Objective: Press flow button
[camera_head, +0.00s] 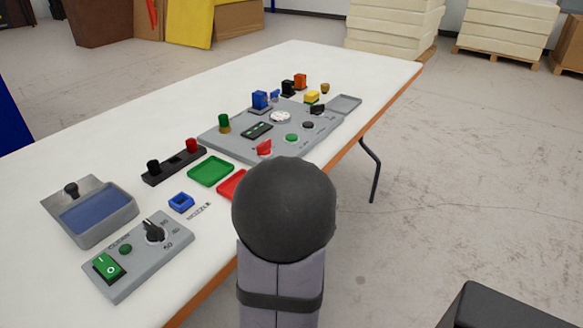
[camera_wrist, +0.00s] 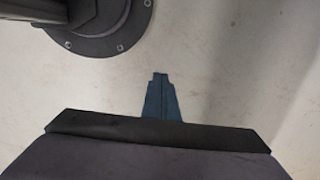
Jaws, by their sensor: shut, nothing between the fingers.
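A large grey control panel (camera_head: 235,146) lies on the white table. It carries a small round green button (camera_head: 292,137), a round dark button (camera_head: 308,125), a red switch (camera_head: 264,148) and a small dark display (camera_head: 257,130). I cannot read any label that says flow, so I cannot tell which is the flow button. My gripper (camera_wrist: 160,78) shows in the wrist view as blue fingers, shut and empty, with bare floor behind them. In the head view the gripper is not visible; my arm covers the area below the panel.
A smaller grey box (camera_head: 140,262) with a green rocker switch and black knob sits on the table (camera_head: 190,285) at front left. A screen box (camera_head: 90,212), green tray (camera_head: 211,171), red tray (camera_head: 231,185) and blue square holder (camera_head: 181,202) lie between.

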